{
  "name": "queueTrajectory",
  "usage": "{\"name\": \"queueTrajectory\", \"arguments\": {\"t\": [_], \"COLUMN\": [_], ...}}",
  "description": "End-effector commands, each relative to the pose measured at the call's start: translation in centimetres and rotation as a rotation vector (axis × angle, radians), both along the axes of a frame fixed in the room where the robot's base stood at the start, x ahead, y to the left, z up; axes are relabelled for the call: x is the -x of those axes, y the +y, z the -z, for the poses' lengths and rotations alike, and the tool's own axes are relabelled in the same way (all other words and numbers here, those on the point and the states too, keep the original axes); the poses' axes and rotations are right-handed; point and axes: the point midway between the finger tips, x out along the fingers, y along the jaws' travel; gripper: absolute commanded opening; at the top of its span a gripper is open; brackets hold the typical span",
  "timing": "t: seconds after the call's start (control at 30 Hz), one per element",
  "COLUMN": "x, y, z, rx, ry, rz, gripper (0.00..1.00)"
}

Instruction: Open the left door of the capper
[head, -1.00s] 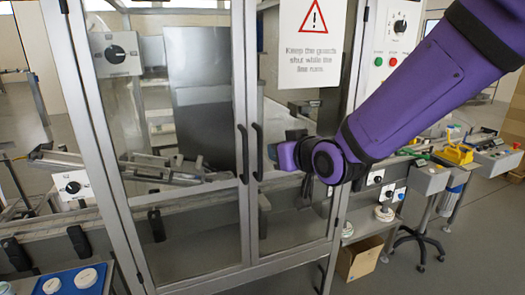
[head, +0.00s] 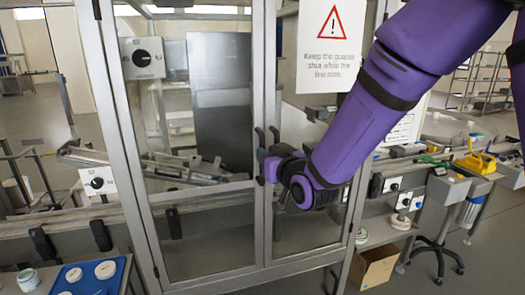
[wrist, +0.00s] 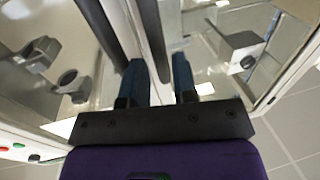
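The capper's left door (head: 190,215) is a glass panel in a grey metal frame, and it looks shut. Its black vertical handle (head: 260,138) stands at the door's right edge, with its lower part hidden by my gripper. My gripper (head: 262,158) is at the handles, in front of the meeting edges of the two doors. In the wrist view its two blue-padded fingers (wrist: 160,78) are apart, pointing at the door frames. I cannot tell whether the left handle lies between them.
The right door (head: 308,225) is also shut, its handle (head: 275,134) close beside the left one. A warning sign (head: 331,48) hangs on it. A blue tray (head: 88,286) with white-lidded jars is at the lower left. A cardboard box (head: 374,268) sits on the lower right.

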Motion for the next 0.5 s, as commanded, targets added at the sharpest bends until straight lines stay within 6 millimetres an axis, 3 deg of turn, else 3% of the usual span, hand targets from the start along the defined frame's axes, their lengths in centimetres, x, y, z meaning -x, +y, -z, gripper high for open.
{"name": "queueTrajectory", "arguments": {"t": [0.2, 0.5], "x": [-2.4, -3.2], "y": [1.2, 1.6], "z": [0.0, 0.0], "rx": [0.000, 0.000], "ry": [0.000, 0.001], "rz": [0.001, 0.001], "gripper": [0.26, 0.26]}}
